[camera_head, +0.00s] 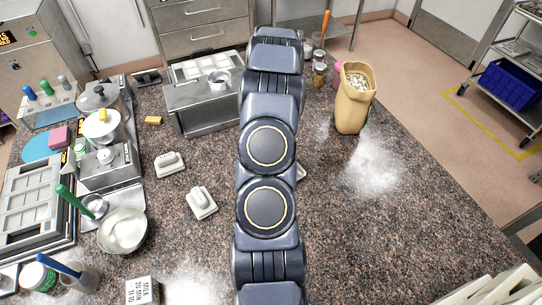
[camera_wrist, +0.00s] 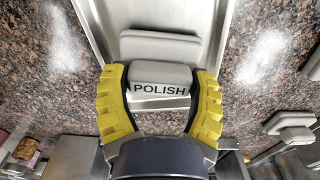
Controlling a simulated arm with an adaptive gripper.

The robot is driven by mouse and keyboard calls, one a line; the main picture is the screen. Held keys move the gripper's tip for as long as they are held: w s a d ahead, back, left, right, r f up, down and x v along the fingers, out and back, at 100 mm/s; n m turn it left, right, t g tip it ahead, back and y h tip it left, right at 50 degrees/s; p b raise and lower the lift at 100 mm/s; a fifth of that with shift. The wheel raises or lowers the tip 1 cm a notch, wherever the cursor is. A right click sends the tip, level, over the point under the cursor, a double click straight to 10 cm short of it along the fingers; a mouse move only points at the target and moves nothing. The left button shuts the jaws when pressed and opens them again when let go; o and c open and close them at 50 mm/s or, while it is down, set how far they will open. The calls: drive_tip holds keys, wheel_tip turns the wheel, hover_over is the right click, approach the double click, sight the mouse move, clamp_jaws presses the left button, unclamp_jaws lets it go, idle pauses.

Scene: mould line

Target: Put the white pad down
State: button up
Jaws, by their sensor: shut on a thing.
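My gripper (camera_wrist: 160,95) has its yellow ribbed fingers shut on the raised grip of a white pad (camera_wrist: 160,48) in the wrist view. The pad's flat base spreads beyond the grip. The word POLISH shows on a pale face between the fingertips. A metal tray-like surface with raised edges (camera_wrist: 103,12) lies below the pad. I cannot tell whether the pad touches it. In the head view my arm hides the gripper; a small pale edge (camera_head: 301,171) shows beside the arm. Two similar pads (camera_head: 170,164) (camera_head: 202,203) sit on the counter to the left.
A steel stand (camera_head: 205,118) is behind, left of my arm.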

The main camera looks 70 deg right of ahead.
drive_tip(key=o, duration=1.1)
drive_tip(key=shift+f, duration=0.1)
drive_tip(key=shift+o, duration=0.2)
